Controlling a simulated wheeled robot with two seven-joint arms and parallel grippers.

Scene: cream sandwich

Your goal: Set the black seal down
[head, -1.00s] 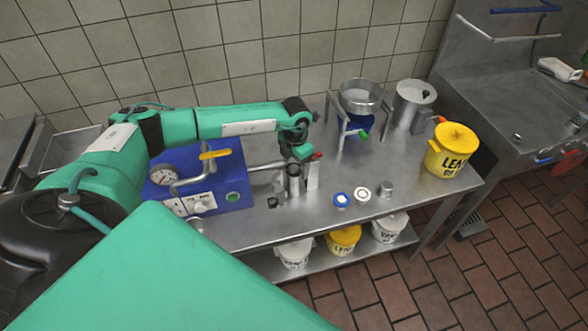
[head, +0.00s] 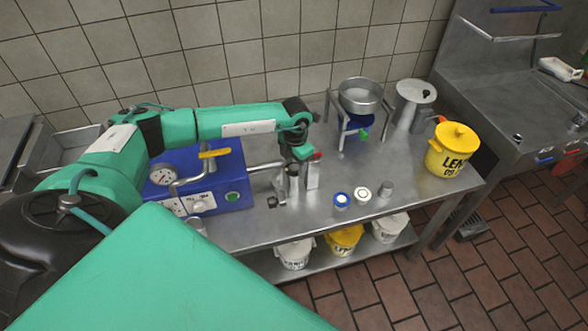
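My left gripper (head: 303,178) points down over the steel table (head: 400,187), just right of the blue machine's outlet pipe (head: 266,165). Its fingers are small here, and I cannot tell whether they are apart or shut. A small dark piece (head: 272,202) lies low at the left of the fingers. It may be the black seal, but it is too small to be sure. I cannot make out a seal between the fingers. My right gripper is out of view.
The blue machine (head: 236,176) stands close at left. Blue-topped (head: 341,199) and white-topped (head: 361,192) jars and a small metal cup (head: 385,188) stand right of the gripper. A bowl on a stand (head: 360,94), a steel vessel (head: 412,92) and a yellow bucket (head: 452,152) are farther right.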

